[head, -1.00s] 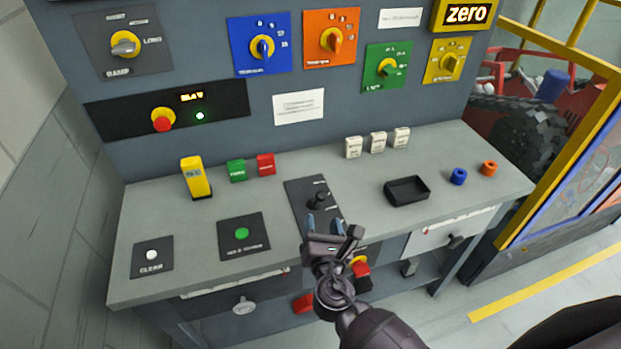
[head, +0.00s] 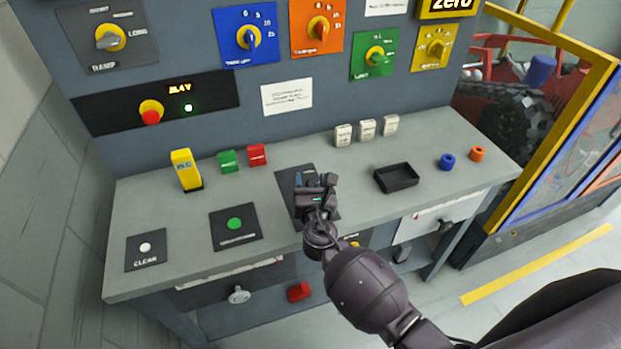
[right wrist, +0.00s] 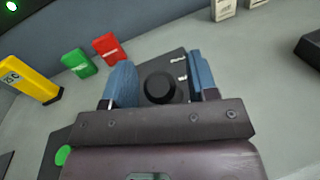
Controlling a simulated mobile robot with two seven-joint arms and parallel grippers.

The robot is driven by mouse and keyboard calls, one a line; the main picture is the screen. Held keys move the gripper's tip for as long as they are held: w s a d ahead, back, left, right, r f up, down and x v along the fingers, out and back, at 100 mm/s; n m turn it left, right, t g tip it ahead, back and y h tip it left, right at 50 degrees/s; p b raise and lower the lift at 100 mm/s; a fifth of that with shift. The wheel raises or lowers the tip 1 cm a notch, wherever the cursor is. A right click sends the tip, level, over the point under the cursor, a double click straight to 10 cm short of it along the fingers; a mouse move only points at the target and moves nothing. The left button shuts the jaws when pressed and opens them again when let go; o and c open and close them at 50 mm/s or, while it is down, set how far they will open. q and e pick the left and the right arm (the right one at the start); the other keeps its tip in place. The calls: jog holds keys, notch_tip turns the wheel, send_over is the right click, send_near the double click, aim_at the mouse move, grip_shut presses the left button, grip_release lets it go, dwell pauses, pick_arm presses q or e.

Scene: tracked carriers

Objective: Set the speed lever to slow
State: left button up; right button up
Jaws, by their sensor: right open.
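The speed lever's dark plate (head: 284,181) lies on the grey bench in the head view, mostly covered by my right gripper (head: 316,181). In the right wrist view the lever's round black knob (right wrist: 159,87) shows between the two blue fingers of my right gripper (right wrist: 163,85). The fingers are open, one on each side of the knob, with a gap visible on both sides. Small white labels sit on the plate to the right of the knob, too small to read. The lever's base is hidden under the knob. My left gripper is not in view.
Left of the plate are a yellow meter (head: 186,170), a green block (head: 229,162) and a red block (head: 257,155). A green button (head: 235,223) is nearer the front left.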

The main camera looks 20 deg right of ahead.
jog(key=shift+w+d, duration=0.15)
jog(key=shift+w, duration=0.35)
